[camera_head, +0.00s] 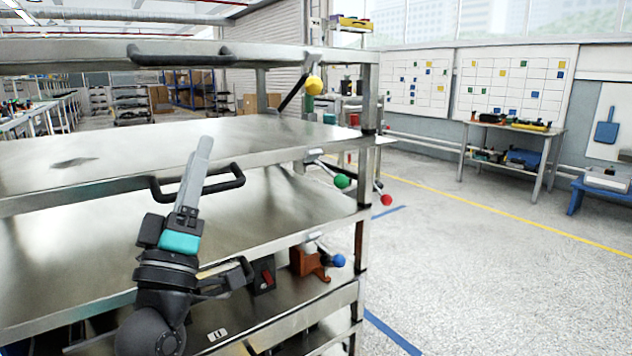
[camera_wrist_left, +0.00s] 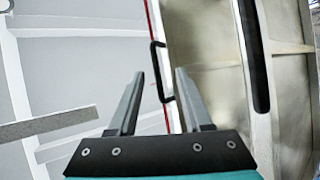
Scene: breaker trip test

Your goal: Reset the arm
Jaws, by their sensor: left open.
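My left gripper (camera_head: 203,146) comes in from the left in the head view, in front of a metal shelf rack. Its fingers point up and slightly right, near a black shelf handle (camera_head: 199,188) that lies behind them in the picture. In the left wrist view the two grey fingers (camera_wrist_left: 159,74) are spread apart with nothing between them. A thin black handle (camera_wrist_left: 155,72) shows beyond the gap; I cannot tell how far off it is. My right gripper is in neither view.
The metal rack (camera_head: 285,138) fills the left and middle. Levers with yellow (camera_head: 314,85), green (camera_head: 342,181), red (camera_head: 386,200) and blue (camera_head: 339,261) knobs stick out near its right post. A red rocker switch (camera_head: 267,277) sits on a lower shelf. Open floor lies right.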

